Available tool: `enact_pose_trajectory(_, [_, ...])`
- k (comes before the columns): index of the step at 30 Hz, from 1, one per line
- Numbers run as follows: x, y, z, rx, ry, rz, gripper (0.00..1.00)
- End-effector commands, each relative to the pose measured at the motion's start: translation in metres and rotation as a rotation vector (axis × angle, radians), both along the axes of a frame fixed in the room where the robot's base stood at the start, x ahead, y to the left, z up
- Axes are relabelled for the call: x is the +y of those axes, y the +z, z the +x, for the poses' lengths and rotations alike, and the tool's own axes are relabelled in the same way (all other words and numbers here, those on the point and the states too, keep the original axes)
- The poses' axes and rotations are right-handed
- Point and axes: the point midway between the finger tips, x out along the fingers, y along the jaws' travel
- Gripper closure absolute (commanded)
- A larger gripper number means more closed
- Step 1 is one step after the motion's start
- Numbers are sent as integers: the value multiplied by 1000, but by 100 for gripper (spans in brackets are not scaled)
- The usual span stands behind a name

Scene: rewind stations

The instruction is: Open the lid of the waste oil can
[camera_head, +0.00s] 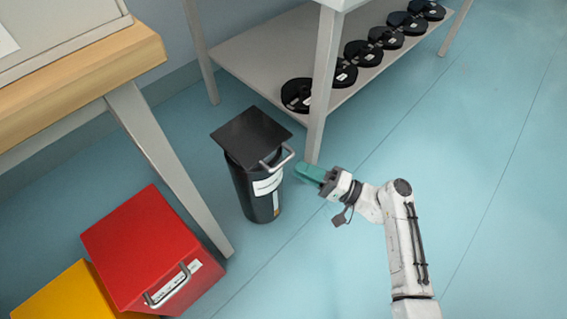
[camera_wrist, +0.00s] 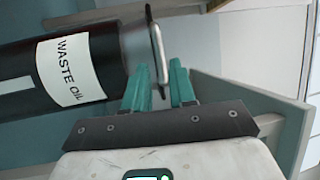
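The waste oil can (camera_head: 254,190) is a black cylinder with a white label, standing upright on the floor. Its square black lid (camera_head: 250,135) lies flat across the top, shut. A pale bar handle (camera_head: 279,160) sticks out from the lid's front right edge. My gripper (camera_head: 301,171), with green fingers, is just right of the handle, with a small gap to it. In the wrist view my gripper (camera_wrist: 159,66) is open, and the handle (camera_wrist: 157,45) lies in line with the gap between the fingertips. The label (camera_wrist: 72,70) reads "WASTE OIL". Contact is not visible.
A red bin (camera_head: 140,245) and a yellow bin (camera_head: 65,295) stand left of the can. A wooden-topped bench (camera_head: 90,75) is at the upper left. A shelf (camera_head: 255,50) with several black reels is behind. The blue floor at right is clear.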

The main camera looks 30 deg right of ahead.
Motion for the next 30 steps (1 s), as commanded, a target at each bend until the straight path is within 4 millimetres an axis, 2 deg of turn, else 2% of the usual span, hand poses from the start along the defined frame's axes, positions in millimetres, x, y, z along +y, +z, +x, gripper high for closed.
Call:
enact_pose_trajectory(3, [15,2,16,0,3,0,75])
enact_pose_trajectory(9, [32,7,36,0,2,-2,75])
enact_pose_trajectory(15, [39,10,44,2,1,-1,75])
enact_pose_trajectory(23, [40,11,45,2,1,-1,75])
enact_pose_trajectory(30, [39,10,45,2,1,-1,98])
